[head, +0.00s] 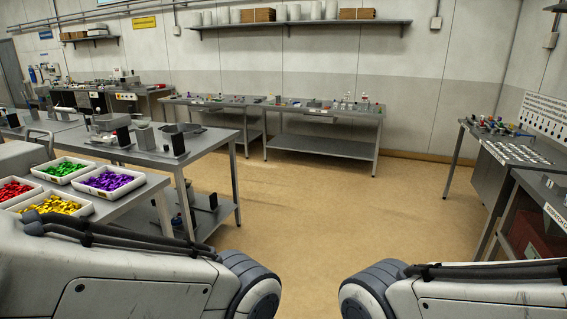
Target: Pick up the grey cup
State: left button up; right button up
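I cannot make out a grey cup for certain. A small grey upright object (145,139) stands on the left metal table (215,138) in the head view. It is too small to tell whether it is a cup. Black upright blocks (178,145) stand beside it. Neither of my grippers shows. Only upper parts of my two arms are in view, along the bottom left and bottom right.
White trays (122,194) of purple, green, red and yellow pieces lie on the near left table. Benches (325,108) with small items stand by the back wall. A workstation (500,150) stands at the right. The tan floor (320,215) between is clear.

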aim_at(182, 126)
jog(key=z, duration=0.35)
jog(key=i, duration=3.85)
jog(key=u, duration=0.35)
jog(key=i, duration=1.25)
jog(key=u, duration=1.4)
jog(key=i, duration=0.85)
jog(key=u, duration=0.95)
